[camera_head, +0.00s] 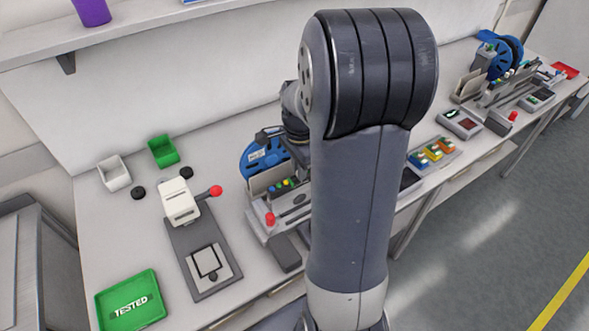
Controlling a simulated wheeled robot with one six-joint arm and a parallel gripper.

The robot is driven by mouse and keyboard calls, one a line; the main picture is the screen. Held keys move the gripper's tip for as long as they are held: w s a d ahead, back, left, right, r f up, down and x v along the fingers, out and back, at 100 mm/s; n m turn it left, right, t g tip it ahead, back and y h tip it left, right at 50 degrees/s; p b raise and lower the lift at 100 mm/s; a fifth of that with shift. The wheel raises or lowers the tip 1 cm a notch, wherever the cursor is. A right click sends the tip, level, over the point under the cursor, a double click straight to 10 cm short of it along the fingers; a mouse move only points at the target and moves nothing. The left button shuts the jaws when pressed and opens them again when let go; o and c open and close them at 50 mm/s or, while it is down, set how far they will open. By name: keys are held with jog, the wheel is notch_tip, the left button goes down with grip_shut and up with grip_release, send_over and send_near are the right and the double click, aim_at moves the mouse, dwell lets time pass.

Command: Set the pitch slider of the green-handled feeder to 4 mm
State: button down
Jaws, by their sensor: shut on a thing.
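My arm stands in the middle of the head view and covers much of the near feeder station. Its wrist goes down behind the large upright link, and my gripper's jaws are hidden there. A feeder with a blue reel (257,158) shows in part just left of my arm. Small blue, green and yellow parts (284,187) sit in a row on it. I cannot make out a green handle, a pitch slider or a scale. What the jaws hold is hidden.
A press with a red-knobbed lever (181,204), a green TESTED tray (130,302), a white bin (115,173) and a green bin (163,150) stand left. Right are coloured blocks (433,152) and another station with blue reels (500,58). Floor at right is clear.

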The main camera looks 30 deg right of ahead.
jog(key=c, duration=1.4)
grip_release()
jog(key=shift+c, duration=0.2)
jog(key=shift+r, duration=0.1)
notch_tip(320, 180, up, 11)
jog(key=shift+b, duration=0.45)
jog(key=shift+f, duration=0.3)
notch_tip(320, 180, down, 10)
jog(key=shift+r+p, duration=0.1)
jog(key=shift+p, duration=0.35)
jog(key=shift+a+f, duration=0.4)
jog(key=shift+a, duration=0.25)
jog(key=shift+r, duration=0.75)
